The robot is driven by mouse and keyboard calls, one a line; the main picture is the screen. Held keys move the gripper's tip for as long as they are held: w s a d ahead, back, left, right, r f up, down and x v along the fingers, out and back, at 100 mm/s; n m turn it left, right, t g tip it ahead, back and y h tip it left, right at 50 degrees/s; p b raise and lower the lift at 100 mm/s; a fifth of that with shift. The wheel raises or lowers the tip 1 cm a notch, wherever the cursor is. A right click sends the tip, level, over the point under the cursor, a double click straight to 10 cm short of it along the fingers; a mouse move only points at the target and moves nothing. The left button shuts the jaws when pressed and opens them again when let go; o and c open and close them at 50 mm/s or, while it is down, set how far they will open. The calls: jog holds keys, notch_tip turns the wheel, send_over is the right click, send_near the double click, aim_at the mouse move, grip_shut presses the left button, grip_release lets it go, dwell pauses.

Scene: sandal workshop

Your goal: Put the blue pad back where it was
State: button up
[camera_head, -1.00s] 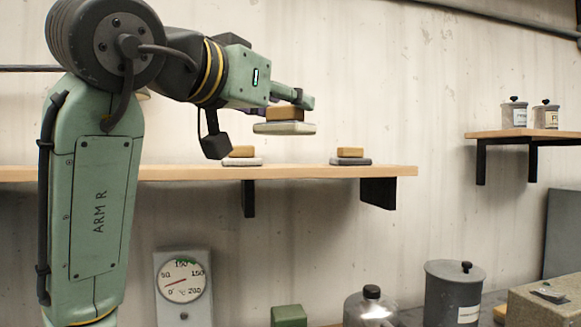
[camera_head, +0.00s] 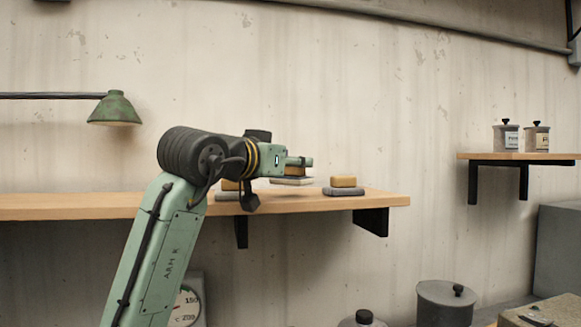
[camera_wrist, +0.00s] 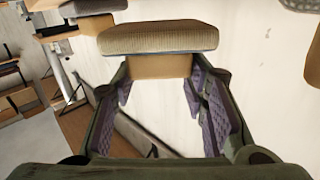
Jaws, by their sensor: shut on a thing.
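My gripper (camera_head: 300,162) is shut on a tan block with a flat pale-grey pad (camera_head: 291,181) under it. The held block-and-pad shows large in the wrist view (camera_wrist: 158,40), its tan block between my fingers (camera_wrist: 160,82). The held pad is level and appears just above the wooden shelf (camera_head: 110,205); I cannot tell whether it touches. On the shelf, a similar pad with a tan block (camera_head: 343,188) lies to the right, its base darker grey. Another (camera_head: 228,194) lies to the left, partly hidden by my wrist.
A green lamp (camera_head: 114,108) hangs over the shelf's left part. A smaller shelf (camera_head: 520,156) with two lidded jars (camera_head: 506,136) is at the right. Below stand a grey lidded pot (camera_head: 445,303) and a gauge (camera_head: 187,305), partly behind my arm.

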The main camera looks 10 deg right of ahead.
jog(key=shift+f, duration=1.1)
jog(key=shift+f, duration=0.15)
jog(key=o, duration=1)
jog(key=shift+o, duration=0.2)
jog(key=shift+r, duration=0.25)
jog(key=b+v, duration=0.4)
jog(key=v, duration=0.8)
